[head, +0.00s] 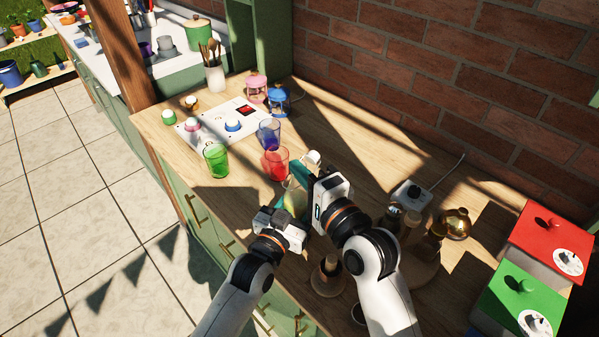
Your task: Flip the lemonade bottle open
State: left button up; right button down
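The lemonade bottle (293,197), with pale yellow liquid, shows in the head view between my two grippers at the front of the wooden counter. Much of it is hidden by them. A small white part (312,158) shows just above my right gripper; I cannot tell if it is the bottle's stopper. My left gripper (283,209) is low on the bottle's left side, close to it or touching. My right gripper (314,195) is at the bottle's right, near its upper part. The fingers of both are largely hidden, so their opening is unclear.
Red (275,163), blue (269,134) and green (216,161) glasses stand close behind and left. A white panel (207,130) with knobs lies beyond them. At right are a round wooden tray (424,272) with bottles, a white dial box (411,195), and red (545,238) and green (520,297) boxes.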

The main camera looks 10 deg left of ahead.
pick_arm(q)
jog(key=shift+f, duration=0.15)
pick_arm(e)
jog(key=shift+a, duration=0.1)
jog(key=shift+w+r, duration=0.1)
jog(key=shift+r, duration=0.4)
pick_arm(q)
jog(key=shift+f, duration=0.1)
pick_arm(e)
jog(key=s+d+r, duration=0.2)
jog(key=s+d, duration=0.3)
dwell(0.5)
dwell(0.6)
pick_arm(q)
jog(key=o, duration=1.2)
jog(key=shift+o, duration=1.3)
